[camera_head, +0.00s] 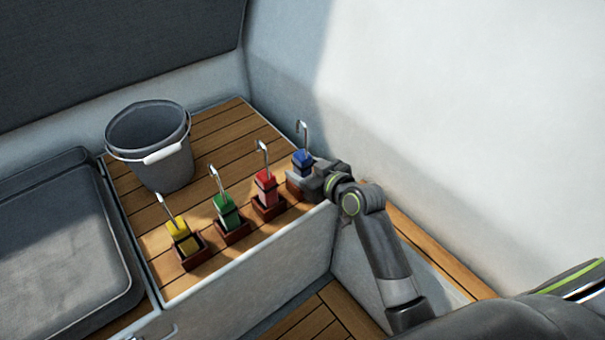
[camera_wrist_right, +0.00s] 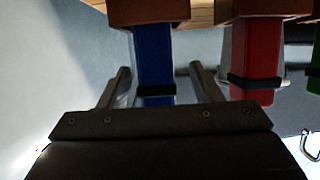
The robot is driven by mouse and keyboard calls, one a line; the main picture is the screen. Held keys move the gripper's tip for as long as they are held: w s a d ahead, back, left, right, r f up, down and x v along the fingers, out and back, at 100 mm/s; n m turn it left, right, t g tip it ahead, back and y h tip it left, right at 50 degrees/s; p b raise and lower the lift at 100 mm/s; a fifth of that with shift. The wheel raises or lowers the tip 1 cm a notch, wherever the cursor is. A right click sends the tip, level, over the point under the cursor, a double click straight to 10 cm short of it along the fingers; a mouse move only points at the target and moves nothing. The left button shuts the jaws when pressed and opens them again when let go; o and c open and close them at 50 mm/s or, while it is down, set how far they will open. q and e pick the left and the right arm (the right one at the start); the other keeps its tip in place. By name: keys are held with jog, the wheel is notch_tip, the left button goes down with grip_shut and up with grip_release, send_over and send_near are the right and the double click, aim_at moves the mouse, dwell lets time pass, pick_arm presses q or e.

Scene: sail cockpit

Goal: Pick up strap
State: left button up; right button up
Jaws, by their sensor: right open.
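Several straps with metal hooks stand upright in brown holders along the front of the slatted wooden bench top: yellow (camera_head: 181,232), green (camera_head: 226,207), red (camera_head: 265,184) and blue (camera_head: 302,158). My right gripper (camera_head: 302,178) is at the blue strap, low near its holder. In the right wrist view, which looks inverted, the blue strap (camera_wrist_right: 155,62) with a dark band stands between the two open fingers of my right gripper (camera_wrist_right: 162,86). The red strap (camera_wrist_right: 254,62) is just outside the fingers. My left gripper is not in view.
A grey bucket (camera_head: 150,165) with a white-gripped handle stands behind the straps on the bench (camera_head: 222,128). A dark grey cushion (camera_head: 62,245) lies at the left. A pale wall (camera_head: 440,100) rises close on the right of my right arm.

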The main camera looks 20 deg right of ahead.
aim_at(298, 164)
jog(key=shift+b+x, duration=0.3)
jog(key=shift+x, duration=1.6)
jog(key=shift+d, duration=0.15)
jog(key=c, duration=1.3)
